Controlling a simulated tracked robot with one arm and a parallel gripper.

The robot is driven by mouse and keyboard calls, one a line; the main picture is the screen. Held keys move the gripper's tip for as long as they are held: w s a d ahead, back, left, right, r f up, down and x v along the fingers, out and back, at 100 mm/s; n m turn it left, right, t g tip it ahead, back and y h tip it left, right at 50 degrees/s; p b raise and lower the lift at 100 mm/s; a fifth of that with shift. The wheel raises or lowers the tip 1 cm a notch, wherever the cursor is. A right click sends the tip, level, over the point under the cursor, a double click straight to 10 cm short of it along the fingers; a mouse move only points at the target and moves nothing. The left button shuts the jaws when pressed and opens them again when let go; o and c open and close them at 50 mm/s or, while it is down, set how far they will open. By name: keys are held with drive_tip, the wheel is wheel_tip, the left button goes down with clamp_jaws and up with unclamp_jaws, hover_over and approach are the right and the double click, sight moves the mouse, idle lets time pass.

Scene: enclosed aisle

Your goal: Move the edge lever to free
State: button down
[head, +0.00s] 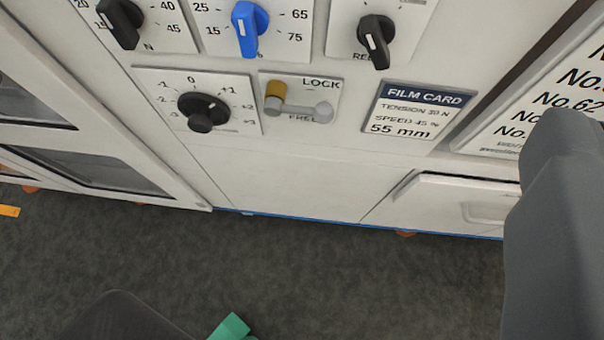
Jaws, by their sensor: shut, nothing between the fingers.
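The edge lever (277,92) is on a small white plate in the lower row of controls on the machine front, left of the picture's middle. It has a brass-coloured knob at the left end of a grey bar, and the bar runs right to a rounded grey end. LOCK is printed above the bar and FREE below it, partly covered. The knob stands at the upper left of the plate, and I cannot tell for sure which position the lever is in. Nothing touches it. My gripper's fingers do not show; a grey part of my arm fills the right edge.
A black dial (202,108) is close left of the lever, and a film card (416,109) is to its right. A blue knob (249,28) and black knobs (376,40) are above. A drawer (450,203) is lower right. Dark floor (350,280) lies in front.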

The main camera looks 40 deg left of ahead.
drive_tip(key=a+f+n+g+y, duration=0.1)
drive_tip(key=a+f+n, duration=0.1)
drive_tip(key=a+f, duration=0.3)
drive_tip(key=a+f+n+g+y+b, duration=0.1)
drive_tip(key=a+f+n, duration=0.1)
drive_tip(key=a+f, duration=0.3)
wheel_tip(320, 180, down, 5)
drive_tip(key=shift+a+r+y, duration=0.15)
drive_tip(key=shift+y, duration=0.25)
drive_tip(key=shift+w, duration=0.1)
drive_tip(key=b, duration=0.1)
hover_over(317, 116)
drive_tip(key=s, duration=0.3)
wheel_tip(317, 116, down, 5)
drive_tip(key=shift+w+d+f+b, duration=0.25)
drive_tip(key=shift+f, duration=0.3)
drive_tip(key=shift+w+d+f+b, duration=0.2)
drive_tip(key=shift+f, duration=0.3)
drive_tip(key=shift+w+f, duration=0.3)
drive_tip(key=shift+f, duration=0.25)
